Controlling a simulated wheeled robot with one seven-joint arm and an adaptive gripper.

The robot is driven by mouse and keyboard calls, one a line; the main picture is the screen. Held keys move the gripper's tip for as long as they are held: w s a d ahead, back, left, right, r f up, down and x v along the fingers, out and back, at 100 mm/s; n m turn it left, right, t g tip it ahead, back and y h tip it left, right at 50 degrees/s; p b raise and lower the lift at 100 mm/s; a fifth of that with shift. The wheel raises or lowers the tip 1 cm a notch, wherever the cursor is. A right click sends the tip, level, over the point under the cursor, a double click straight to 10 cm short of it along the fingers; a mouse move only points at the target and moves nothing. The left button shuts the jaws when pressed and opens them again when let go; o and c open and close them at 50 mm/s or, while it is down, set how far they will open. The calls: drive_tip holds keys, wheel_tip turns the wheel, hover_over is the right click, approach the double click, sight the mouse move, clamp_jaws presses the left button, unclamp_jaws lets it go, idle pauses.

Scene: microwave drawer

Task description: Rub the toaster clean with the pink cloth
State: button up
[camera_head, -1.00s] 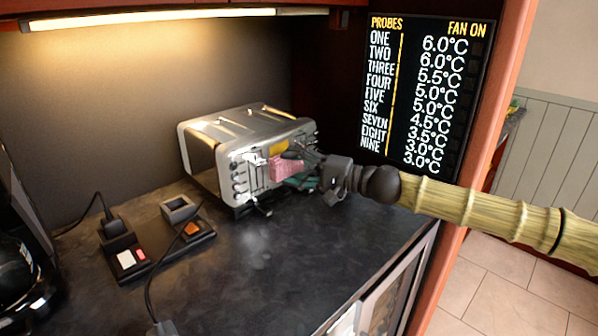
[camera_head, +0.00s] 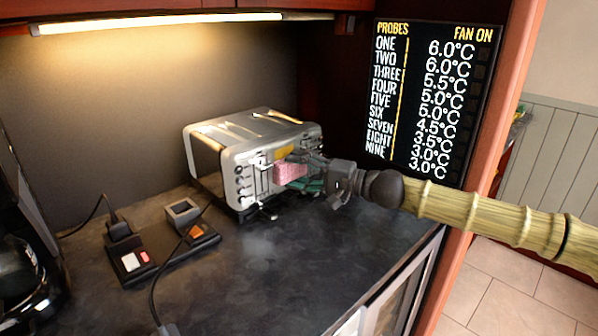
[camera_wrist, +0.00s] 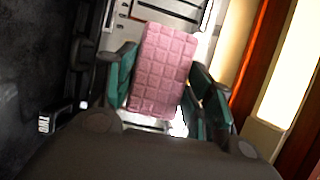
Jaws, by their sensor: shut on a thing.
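The silver toaster (camera_head: 222,165) stands on the dark counter against the back wall, its front with knobs and levers facing right and forward. My gripper (camera_head: 296,174) is in front of the toaster's front face. It is shut on the pink cloth (camera_head: 291,173), a quilted block-like pad. In the wrist view the cloth (camera_wrist: 162,68) sits between the two green-padded fingers, and the toaster's metal front (camera_wrist: 172,12) lies just beyond it. I cannot tell whether the cloth touches the toaster.
A black base with small blocks (camera_head: 150,258) and a cable lies on the counter left of the toaster. A dark coffee maker (camera_head: 15,265) stands at the left edge. A temperature display panel (camera_head: 430,100) is on the right. The front counter (camera_head: 270,265) is clear.

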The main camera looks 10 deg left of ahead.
drive_tip(key=shift+w+a, duration=0.25)
drive_tip(key=shift+a, duration=0.15)
idle(0.4)
drive_tip(key=shift+s+d+b, duration=0.1)
drive_tip(key=shift+b, duration=0.5)
drive_tip(key=shift+b, duration=0.7)
drive_tip(key=shift+r, duration=0.5)
idle(0.5)
drive_tip(key=shift+r, duration=0.35)
drive_tip(key=shift+r, duration=0.15)
drive_tip(key=shift+r, duration=0.3)
drive_tip(key=shift+f, duration=0.1)
